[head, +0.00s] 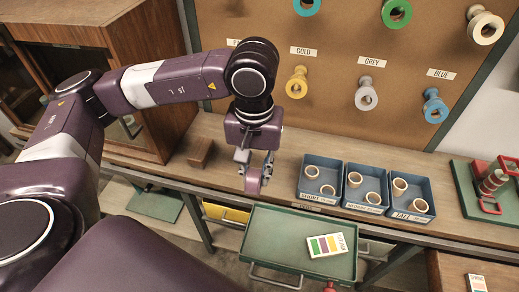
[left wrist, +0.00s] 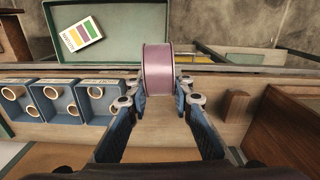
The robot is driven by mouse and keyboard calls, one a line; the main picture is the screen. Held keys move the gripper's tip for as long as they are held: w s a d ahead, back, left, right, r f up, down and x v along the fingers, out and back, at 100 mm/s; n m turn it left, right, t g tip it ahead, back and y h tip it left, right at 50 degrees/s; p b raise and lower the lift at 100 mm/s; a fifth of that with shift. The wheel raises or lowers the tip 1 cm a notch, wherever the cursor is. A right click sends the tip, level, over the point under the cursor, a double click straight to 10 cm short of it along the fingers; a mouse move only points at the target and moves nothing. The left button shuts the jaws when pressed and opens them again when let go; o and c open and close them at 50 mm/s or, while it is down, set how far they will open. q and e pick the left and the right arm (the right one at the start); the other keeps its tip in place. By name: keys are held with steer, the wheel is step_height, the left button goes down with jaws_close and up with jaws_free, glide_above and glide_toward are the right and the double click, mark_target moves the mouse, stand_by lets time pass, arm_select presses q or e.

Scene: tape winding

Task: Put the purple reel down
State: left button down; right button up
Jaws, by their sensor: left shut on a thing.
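My left gripper (head: 257,170) hangs over the front part of the wooden bench, left of the blue bins. It is shut on the purple reel (head: 252,182), which also shows in the left wrist view (left wrist: 158,70), held between the two fingertips (left wrist: 158,96). The reel's band faces the wrist camera, and the reel appears clear of the bench top. In the head view it is just above the back left corner of the green tray (head: 280,240). My right gripper is not in view.
A card with coloured stripes (head: 327,245) lies in the green tray. Three blue bins (head: 320,196) with wooden rings stand right of the gripper. A brown block (head: 201,152) is to the left. Reels hang on the labelled board (head: 340,45) behind. A red device (head: 492,180) stands far right.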

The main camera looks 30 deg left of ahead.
arm_select(q)
steer(key=w+a+r+n, duration=0.1)
steer(key=w+n, duration=0.3)
steer(key=n, duration=0.7)
steer(key=w+a+r+n, duration=0.1)
steer(key=w+a+n, duration=0.2)
steer(key=n, duration=0.9)
steer(key=w+a+r+n, duration=0.1)
steer(key=w+a+n, duration=0.2)
steer(key=w+n, duration=0.3)
steer(key=n, duration=0.5)
steer(key=shift+w, duration=0.2)
steer(key=shift+a, duration=0.1)
step_height(320, 180, down, 16)
steer(key=p, duration=0.3)
steer(key=shift+r, duration=0.1)
step_height(320, 180, down, 3)
steer(key=shift+r+p, duration=0.1)
steer(key=shift+p, duration=0.5)
steer(key=shift+f, duration=0.45)
steer(key=shift+f, duration=0.1)
